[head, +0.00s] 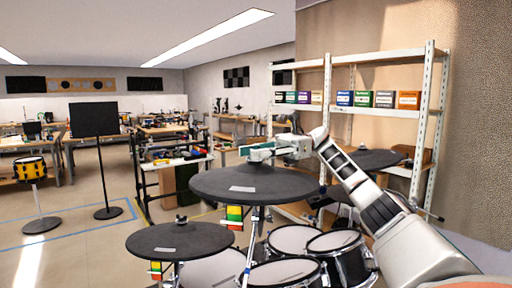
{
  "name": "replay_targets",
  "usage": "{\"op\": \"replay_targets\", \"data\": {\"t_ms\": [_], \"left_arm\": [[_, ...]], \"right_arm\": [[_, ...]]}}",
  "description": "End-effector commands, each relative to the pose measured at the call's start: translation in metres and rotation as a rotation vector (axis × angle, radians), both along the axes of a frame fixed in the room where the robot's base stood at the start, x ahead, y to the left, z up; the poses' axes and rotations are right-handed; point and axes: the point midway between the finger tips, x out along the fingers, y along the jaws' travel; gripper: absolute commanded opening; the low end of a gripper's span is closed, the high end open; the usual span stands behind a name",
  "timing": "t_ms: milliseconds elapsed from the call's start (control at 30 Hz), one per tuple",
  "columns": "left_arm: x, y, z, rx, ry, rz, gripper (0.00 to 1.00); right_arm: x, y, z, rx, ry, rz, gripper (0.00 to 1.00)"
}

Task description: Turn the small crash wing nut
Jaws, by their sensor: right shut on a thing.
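A dark mesh cymbal pad (215,185) stands in the middle of the head view, level and with a pale label on its near side. I take it for the small crash. My right gripper (260,154) is over the middle of this pad, reaching in from the right. It is shut on the wing nut at the pad's centre, which the fingers mostly hide. Another dark cymbal pad (150,240) is lower left, with its own wing nut (181,219) in plain view. My left gripper is not in view.
Drum pads (296,238) sit below the middle cymbal. A third cymbal pad (372,159) is behind my right arm. Shelving (327,110) with coloured boxes stands behind. A music stand (94,120) and a yellow drum (30,169) are at left, with open floor between.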

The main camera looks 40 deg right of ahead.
Motion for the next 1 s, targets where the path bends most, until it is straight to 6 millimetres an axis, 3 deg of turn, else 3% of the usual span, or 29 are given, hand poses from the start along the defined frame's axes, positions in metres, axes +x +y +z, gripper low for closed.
{"op": "replay_targets", "data": {"t_ms": [233, 767, 800, 833, 867, 1000], "left_arm": [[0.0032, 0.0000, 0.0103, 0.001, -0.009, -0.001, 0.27], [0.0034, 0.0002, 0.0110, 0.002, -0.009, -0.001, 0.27], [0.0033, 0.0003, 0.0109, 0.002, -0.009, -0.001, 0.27], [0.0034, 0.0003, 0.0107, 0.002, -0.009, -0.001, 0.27], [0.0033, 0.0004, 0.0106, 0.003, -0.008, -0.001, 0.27], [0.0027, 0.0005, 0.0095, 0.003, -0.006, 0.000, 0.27]], "right_arm": [[0.0003, 0.0004, 0.0007, -0.001, 0.001, 0.047, 0.07], [0.0003, 0.0004, -0.0019, -0.003, 0.003, 0.061, 0.07], [0.0003, 0.0004, -0.0020, -0.003, 0.003, 0.061, 0.33], [0.0003, 0.0004, -0.0020, -0.003, 0.003, 0.061, 0.41], [0.0003, 0.0004, -0.0020, -0.003, 0.003, 0.061, 0.46], [0.0001, 0.0003, -0.0014, -0.002, 0.002, 0.061, 0.46]]}}
